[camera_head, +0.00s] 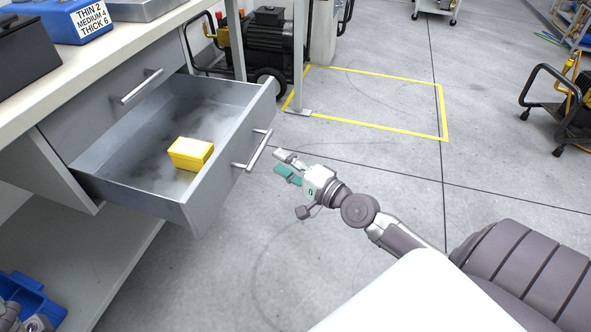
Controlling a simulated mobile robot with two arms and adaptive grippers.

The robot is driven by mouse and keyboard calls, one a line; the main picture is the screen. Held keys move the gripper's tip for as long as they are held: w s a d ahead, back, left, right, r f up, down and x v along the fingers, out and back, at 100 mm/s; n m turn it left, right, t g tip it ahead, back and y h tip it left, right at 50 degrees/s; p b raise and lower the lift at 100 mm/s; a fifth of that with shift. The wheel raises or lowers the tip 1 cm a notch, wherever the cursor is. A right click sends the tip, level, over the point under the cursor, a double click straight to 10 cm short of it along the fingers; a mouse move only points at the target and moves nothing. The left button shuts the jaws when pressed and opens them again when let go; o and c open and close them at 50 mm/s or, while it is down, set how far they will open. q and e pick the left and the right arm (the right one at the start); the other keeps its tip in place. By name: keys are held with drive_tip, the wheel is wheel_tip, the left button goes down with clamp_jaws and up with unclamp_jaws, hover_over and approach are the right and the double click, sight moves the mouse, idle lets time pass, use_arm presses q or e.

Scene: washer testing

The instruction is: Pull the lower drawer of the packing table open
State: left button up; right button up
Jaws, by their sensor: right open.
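The lower drawer (225,164) of the packing table (95,62) is pulled well out, and its grey inside shows. A yellow box (190,153) lies in it near the front. The drawer's bar handle (259,150) is on its front panel. My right gripper (287,166) is open and empty, just right of the handle, with a small gap seen between its fingertips and the bar. Part of my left gripper (38,323) shows at the bottom left corner; its fingers cannot be made out.
The upper drawer (105,104) is shut. A blue labelled bin (75,22) and a dark box (22,58) stand on the tabletop. A blue bin (30,292) is low at left. A compressor (262,45) stands behind the table.

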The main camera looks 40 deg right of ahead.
drive_tip(key=shift+v, duration=2.15)
